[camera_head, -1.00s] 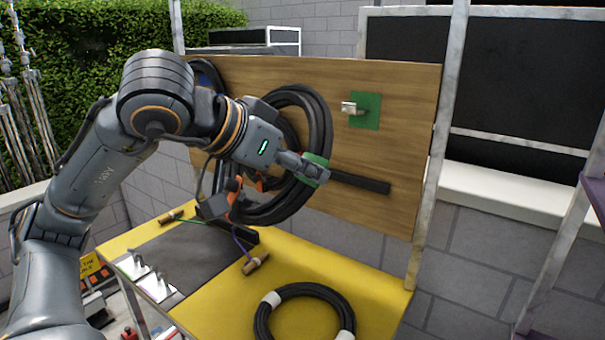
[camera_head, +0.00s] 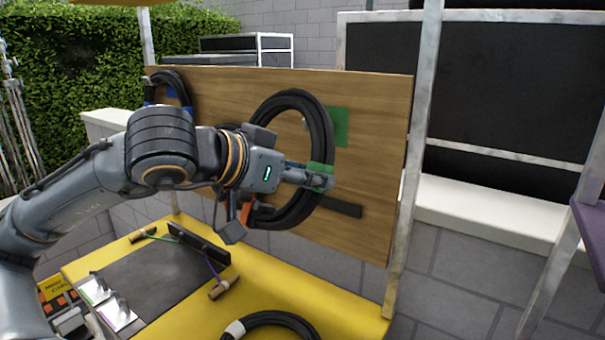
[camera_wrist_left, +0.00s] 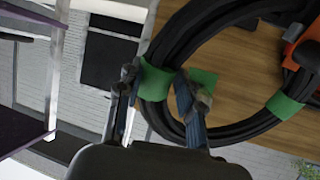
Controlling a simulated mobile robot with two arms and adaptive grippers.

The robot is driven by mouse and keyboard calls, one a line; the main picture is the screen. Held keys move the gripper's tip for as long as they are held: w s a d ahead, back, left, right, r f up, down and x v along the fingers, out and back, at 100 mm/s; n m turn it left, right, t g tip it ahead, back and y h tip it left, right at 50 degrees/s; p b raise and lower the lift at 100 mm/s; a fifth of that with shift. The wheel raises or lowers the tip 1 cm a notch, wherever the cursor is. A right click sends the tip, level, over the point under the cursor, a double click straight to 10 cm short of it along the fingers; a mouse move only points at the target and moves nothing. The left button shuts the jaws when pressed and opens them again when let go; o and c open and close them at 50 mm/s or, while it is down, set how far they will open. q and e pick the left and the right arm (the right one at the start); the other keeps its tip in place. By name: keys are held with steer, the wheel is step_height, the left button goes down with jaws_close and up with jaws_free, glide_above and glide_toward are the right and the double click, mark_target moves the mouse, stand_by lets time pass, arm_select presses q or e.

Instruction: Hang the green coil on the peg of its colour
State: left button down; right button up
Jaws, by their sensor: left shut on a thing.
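The green coil (camera_head: 270,105) is a loop of black cable with green bands. My left gripper (camera_head: 318,178) is shut on it at a green band on its lower right side. The coil hangs upright in front of the wooden board. The green peg plate (camera_head: 340,126) is on the board, partly hidden behind the coil's upper right side. A small grey bit of the peg shows just inside the loop; I cannot tell whether the loop is around it. The left wrist view shows the gripped green band (camera_wrist_left: 155,82) between the fingers and the green plate (camera_wrist_left: 205,78) behind. My right gripper is out of view.
The wooden board (camera_head: 375,150) stands behind a yellow table (camera_head: 265,275). Another black coil hangs by a blue plate (camera_head: 172,100) at the left. A white-banded coil (camera_head: 275,320) lies at the front. A dark bar (camera_head: 340,207) and wooden-handled tools (camera_head: 222,288) are nearby. A metal post (camera_head: 410,170) edges the right.

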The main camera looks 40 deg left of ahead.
arm_select(q)
steer(key=shift+w+a+r, duration=0.1)
steer(key=shift+w+r, duration=0.15)
steer(key=shift+w, duration=0.4)
steer(key=shift+w+f+p, duration=0.15)
steer(key=shift+w+p, duration=0.45)
steer(key=shift+w, duration=0.65)
steer(key=a+x, duration=0.1)
steer(key=x, duration=0.9)
steer(key=shift+a+f+b, duration=0.4)
steer(key=shift+a+b, duration=0.05)
steer(key=shift+a, duration=0.1)
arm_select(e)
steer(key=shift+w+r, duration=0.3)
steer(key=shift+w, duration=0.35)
arm_select(q)
steer(key=shift+w, duration=0.15)
